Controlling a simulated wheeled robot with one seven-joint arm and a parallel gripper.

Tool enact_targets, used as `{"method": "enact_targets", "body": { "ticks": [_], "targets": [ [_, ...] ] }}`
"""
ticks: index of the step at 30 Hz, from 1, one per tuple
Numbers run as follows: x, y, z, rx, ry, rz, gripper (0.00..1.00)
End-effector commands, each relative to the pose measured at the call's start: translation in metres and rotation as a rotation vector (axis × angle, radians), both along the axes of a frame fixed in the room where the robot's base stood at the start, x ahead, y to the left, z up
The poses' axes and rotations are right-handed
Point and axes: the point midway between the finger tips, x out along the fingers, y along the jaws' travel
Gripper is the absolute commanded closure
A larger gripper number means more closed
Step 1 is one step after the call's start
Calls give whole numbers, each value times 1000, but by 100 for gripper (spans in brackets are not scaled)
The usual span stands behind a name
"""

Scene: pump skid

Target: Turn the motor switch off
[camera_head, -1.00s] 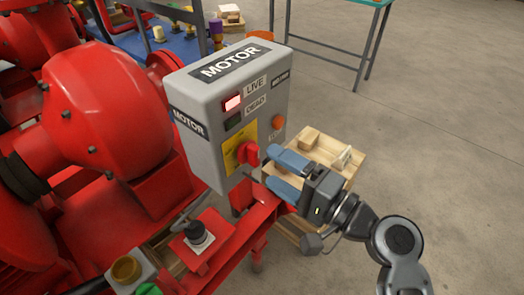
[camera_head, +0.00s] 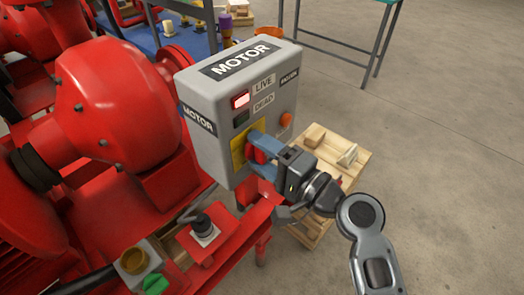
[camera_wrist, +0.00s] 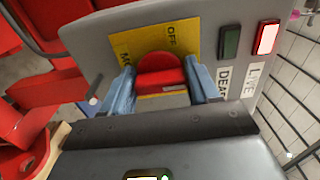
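The grey motor switch box (camera_head: 205,105) stands at the middle of the head view with a yellow plate marked OFF in the wrist view (camera_wrist: 186,35). Its red rotary knob (camera_wrist: 160,72) sits on that plate and also shows in the head view (camera_head: 257,154). The LIVE lamp (camera_head: 240,100) is lit red and the DEAD lamp (camera_head: 241,118) is dark. My gripper (camera_wrist: 160,82) has its two blue fingers open, one on each side of the knob. The fingers are very close to the knob's sides; I cannot tell whether they touch it. The knob's lower part is partly hidden.
A wooden pallet with blocks (camera_head: 345,175) stands right of the box. Red pump machinery (camera_head: 110,105) is at left, with a black knob (camera_head: 203,224) in front. Floor at right is clear.

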Motion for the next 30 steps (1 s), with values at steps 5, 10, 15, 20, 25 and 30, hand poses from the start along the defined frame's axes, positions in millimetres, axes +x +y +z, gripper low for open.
{"method": "enact_targets", "body": {
  "ticks": [5,10,15,20,25,30],
  "targets": [
    [0,0,0,0,0,0,57],
    [0,0,0,0,0,0,74],
    [0,0,-1,-4,-5,0,75],
    [0,0,-3,-26,-34,0,75],
    [0,0,-5,-82,-106,0,75],
    [0,0,-7,-166,-215,0,75]
  ]
}}
